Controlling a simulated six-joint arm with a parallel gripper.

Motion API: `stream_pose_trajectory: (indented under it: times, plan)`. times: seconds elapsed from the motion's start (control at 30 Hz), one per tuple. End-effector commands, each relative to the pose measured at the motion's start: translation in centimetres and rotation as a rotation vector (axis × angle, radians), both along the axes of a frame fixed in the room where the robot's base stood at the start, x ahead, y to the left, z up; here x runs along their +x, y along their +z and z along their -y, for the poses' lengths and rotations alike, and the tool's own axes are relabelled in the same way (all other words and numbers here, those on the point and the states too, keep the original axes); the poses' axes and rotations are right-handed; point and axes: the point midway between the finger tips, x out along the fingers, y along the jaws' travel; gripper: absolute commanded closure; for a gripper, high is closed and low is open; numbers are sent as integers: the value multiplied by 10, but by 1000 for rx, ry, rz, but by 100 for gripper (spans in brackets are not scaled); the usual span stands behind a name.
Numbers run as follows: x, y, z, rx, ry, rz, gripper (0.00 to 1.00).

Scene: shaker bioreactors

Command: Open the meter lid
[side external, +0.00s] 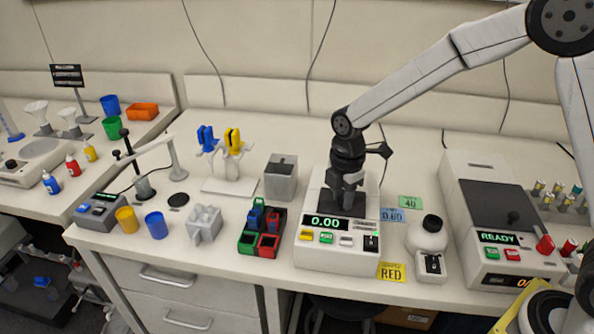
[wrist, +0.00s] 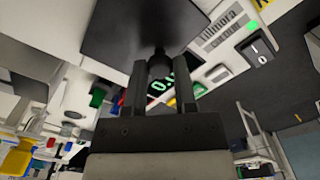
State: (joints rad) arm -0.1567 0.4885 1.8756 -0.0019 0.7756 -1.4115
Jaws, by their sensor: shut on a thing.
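The meter (side external: 318,255) is a white box with a green 0.00 display and a row of coloured buttons, at the front middle of the bench. Its dark lid (side external: 327,203) lies on top behind the display, partly hidden by my gripper and seemingly flat. In the wrist view the lid (wrist: 125,30) fills the top middle. My gripper (side external: 347,196) points down over the lid. In the wrist view, my gripper (wrist: 158,72) has its two fingers around the lid's dark knob (wrist: 160,62) and is shut on it.
Left of the meter stand a red, green and blue block holder (side external: 262,243) and a grey box (side external: 281,178). Right are a white bottle (side external: 429,236), small coloured labels (side external: 410,202) and a larger READY machine (side external: 470,215). A yellow RED card (side external: 391,272) lies near the front edge.

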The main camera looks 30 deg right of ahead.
Motion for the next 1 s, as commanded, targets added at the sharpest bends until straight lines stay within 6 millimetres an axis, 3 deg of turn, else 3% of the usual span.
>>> stream_pose_trajectory:
  times: [1.0]
  plan:
    - [7, 1, 5, 1, -1, 4, 100]
